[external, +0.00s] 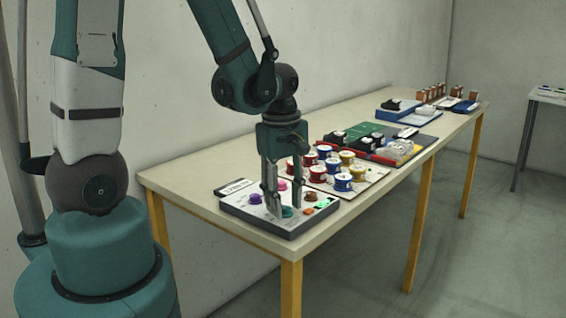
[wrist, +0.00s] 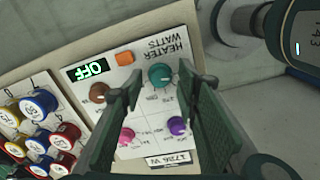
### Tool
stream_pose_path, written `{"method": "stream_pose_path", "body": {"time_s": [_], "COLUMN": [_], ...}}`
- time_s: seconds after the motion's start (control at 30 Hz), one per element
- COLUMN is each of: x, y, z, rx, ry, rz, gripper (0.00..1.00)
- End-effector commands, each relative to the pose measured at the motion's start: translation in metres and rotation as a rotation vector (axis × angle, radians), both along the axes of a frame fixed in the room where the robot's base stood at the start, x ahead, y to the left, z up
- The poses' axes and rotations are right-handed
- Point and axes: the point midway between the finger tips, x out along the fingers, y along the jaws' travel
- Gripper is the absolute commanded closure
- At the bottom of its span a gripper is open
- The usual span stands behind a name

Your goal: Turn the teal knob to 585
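The teal knob (wrist: 160,76) sits on the white face of the heater panel (wrist: 160,115); it also shows in the external view (external: 288,212). My gripper (wrist: 160,70) is open, with one fingertip to each side of the teal knob in the wrist view and a gap on both sides. In the external view my gripper (external: 272,205) points down over the panel, close to the knob. Whether the fingertips reach down to the knob's height is unclear. The green display (wrist: 90,69) reads OFF. The scale numbers and the knob's pointer are too small to read.
Brown (wrist: 98,92), pink (wrist: 127,136) and purple (wrist: 177,125) knobs and an orange button (wrist: 124,58) share the panel. A "1726 W" label is at its edge.

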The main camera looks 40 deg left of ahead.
Motion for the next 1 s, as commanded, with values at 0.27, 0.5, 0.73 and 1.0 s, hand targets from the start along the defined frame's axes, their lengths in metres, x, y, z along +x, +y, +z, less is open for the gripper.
{"method": "stream_pose_path", "body": {"time_s": [0.27,0.5,0.73,1.0], "x": [-0.0001,-0.0003,-0.0005,-0.0008], "y": [0.0000,0.0001,0.0002,0.0005], "z": [0.0001,0.0001,-0.0001,-0.0007], "rx": [0.000,0.000,0.000,0.000], "ry": [0.000,0.000,0.000,0.001], "rz": [0.000,0.000,-0.015,-0.107], "gripper": [0.75,0.96,0.96,0.96]}}
